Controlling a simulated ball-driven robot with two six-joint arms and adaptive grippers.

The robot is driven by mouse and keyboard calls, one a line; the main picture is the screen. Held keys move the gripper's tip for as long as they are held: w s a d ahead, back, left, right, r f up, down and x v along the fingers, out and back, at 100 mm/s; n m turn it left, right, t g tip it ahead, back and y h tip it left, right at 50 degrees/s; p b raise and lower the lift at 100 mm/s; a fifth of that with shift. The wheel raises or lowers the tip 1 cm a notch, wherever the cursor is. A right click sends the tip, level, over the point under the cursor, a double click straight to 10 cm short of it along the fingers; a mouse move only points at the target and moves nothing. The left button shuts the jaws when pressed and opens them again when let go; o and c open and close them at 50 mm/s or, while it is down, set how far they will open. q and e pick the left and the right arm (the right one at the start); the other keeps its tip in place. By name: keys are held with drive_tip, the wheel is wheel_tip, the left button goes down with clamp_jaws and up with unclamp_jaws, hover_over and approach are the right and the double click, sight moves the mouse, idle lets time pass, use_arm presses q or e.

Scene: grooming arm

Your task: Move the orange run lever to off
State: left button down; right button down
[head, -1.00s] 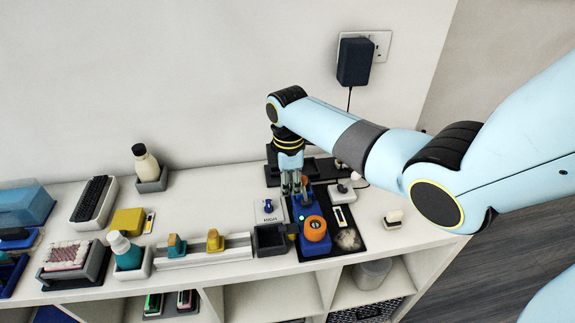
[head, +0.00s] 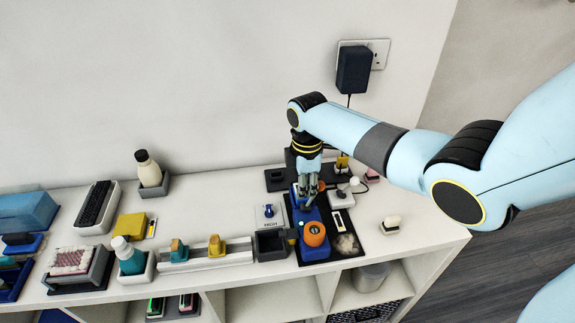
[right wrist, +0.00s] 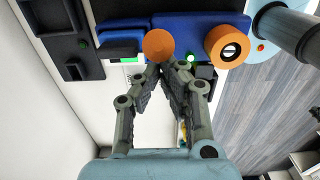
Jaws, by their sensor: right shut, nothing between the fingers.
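The blue machine (head: 310,249) sits on a dark mat at the right of the shelf top. Its large orange knob (head: 314,234) is at the near end and also shows in the right wrist view (right wrist: 214,44). A smaller round orange knob, seemingly the run lever's, shows beside the fingers in the head view (head: 321,186); in the right wrist view (right wrist: 158,46) it is just beyond the fingertips. My right gripper (head: 307,203) is shut and empty, pointing down over the blue machine; its fingertips also show in the right wrist view (right wrist: 169,70). Contact with the knob cannot be told. My left gripper is out of view.
A small switch box marked HIGH (head: 268,216) and a dark open box (head: 272,245) stand left of the machine. A white block (head: 341,197) is to its right. A green light (right wrist: 190,58) glows on the machine. Bottles and trays fill the shelf's left.

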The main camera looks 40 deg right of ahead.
drive_tip(key=shift+s+d, duration=0.25)
drive_tip(key=shift+d, duration=0.1)
idle(0.5)
drive_tip(key=shift+w+a+f, duration=0.1)
drive_tip(key=shift+w+a+f, duration=0.2)
drive_tip(key=shift+a, duration=0.15)
drive_tip(key=w+a+r+p, duration=0.2)
drive_tip(key=a+r+p, duration=0.1)
drive_tip(key=r, duration=0.3)
drive_tip(key=shift+p, duration=0.9)
